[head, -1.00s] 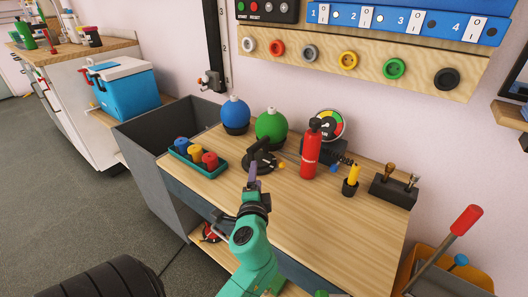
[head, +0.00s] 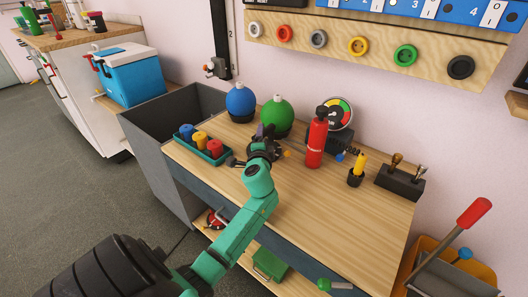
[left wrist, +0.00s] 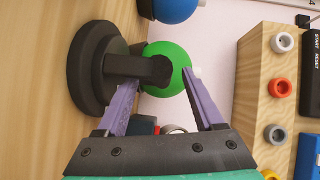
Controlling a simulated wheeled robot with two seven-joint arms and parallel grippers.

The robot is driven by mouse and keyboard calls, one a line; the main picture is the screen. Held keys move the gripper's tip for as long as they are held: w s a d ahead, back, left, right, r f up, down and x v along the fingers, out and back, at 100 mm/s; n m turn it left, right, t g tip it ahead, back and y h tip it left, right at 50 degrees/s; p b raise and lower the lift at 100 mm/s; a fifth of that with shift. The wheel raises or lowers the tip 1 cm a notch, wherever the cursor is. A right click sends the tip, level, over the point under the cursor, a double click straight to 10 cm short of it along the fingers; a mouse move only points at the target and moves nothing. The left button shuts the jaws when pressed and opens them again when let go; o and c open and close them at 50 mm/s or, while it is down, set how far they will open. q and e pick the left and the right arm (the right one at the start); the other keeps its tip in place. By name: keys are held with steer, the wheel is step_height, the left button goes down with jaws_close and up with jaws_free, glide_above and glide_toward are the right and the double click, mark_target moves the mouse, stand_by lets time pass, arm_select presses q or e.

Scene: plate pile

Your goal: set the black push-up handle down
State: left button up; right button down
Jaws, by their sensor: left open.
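The black push-up handle (left wrist: 88,75) stands on the wooden tabletop in the left wrist view, its round base flat on the wood and its grip reaching out from a short stem. In the head view it (head: 277,149) is mostly hidden behind my left gripper (head: 264,134), in front of the green ball-shaped vessel. In the left wrist view the two purple fingers of my left gripper (left wrist: 156,80) are spread apart, with the end of the grip showing between their tips. I cannot tell whether a finger touches it. My right gripper is out of view.
A teal tray (head: 205,150) with coloured cylinders is left of the handle. Blue (head: 240,101) and green (head: 277,116) round vessels stand behind it. A red extinguisher (head: 316,140) and a gauge (head: 338,113) are to the right. The front right tabletop is clear.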

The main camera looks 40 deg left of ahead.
arm_select(q)
steer(key=shift+s, duration=0.1)
jaws_close()
steer(key=shift+d, duration=0.1)
stand_by(1.1)
steer(key=shift+r, duration=0.2)
